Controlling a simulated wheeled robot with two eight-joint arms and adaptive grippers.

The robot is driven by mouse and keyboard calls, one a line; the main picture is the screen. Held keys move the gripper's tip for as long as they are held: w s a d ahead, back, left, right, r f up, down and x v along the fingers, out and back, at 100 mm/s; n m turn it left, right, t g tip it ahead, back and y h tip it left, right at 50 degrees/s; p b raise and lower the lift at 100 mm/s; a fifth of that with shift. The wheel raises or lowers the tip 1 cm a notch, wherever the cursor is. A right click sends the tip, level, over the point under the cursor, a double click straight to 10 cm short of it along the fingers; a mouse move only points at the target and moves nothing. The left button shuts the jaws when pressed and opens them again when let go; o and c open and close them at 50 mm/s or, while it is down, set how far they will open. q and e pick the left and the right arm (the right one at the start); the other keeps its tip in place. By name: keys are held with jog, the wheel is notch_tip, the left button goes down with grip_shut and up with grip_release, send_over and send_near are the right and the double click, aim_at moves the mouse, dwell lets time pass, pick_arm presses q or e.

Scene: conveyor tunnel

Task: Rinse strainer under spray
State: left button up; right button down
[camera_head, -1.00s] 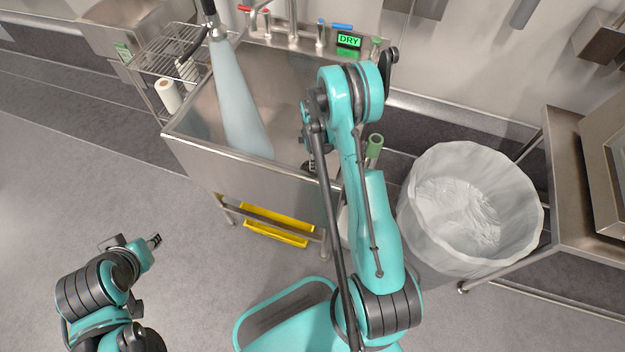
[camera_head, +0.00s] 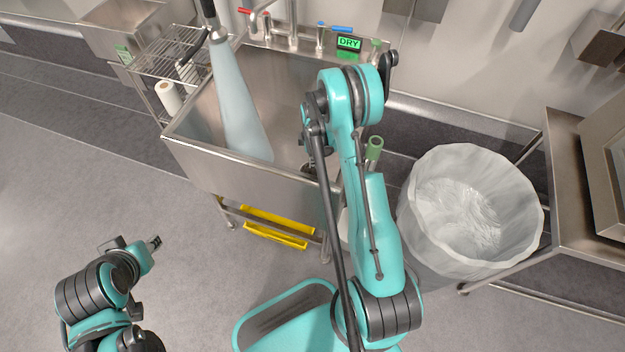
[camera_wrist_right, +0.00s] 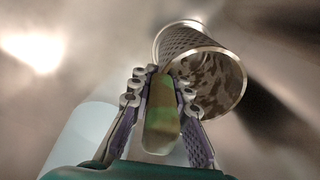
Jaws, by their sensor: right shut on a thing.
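The strainer (camera_wrist_right: 204,48) is a dark mesh cylinder with a metal rim and brown bits on its inner wall, in the right wrist view. My right gripper (camera_wrist_right: 160,90) is shut on its green handle (camera_wrist_right: 162,115). In the head view my right gripper (camera_head: 309,160) reaches down into the steel sink (camera_head: 290,75), mostly hidden by my arm. The spray (camera_head: 239,115) is a pale blue cone falling from a hanging nozzle (camera_head: 216,33), left of the gripper; the strainer appears apart from it. My left gripper (camera_head: 150,247) is over the floor at lower left; its opening is unclear.
A sign (camera_head: 348,43) reads DRY behind the sink, near taps with red and blue handles. A lined bin (camera_head: 470,200) stands right of the sink. A wire rack (camera_head: 165,55) is at left. Yellow trays (camera_head: 278,222) sit below. The floor at left is clear.

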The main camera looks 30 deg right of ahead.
jog(key=shift+r, duration=0.1)
jog(key=shift+r+p, duration=0.6)
jog(key=shift+r, duration=0.9)
jog(key=shift+r+p, duration=0.7)
jog(key=shift+r, duration=0.5)
notch_tip(320, 180, up, 12)
jog(key=p, duration=0.7)
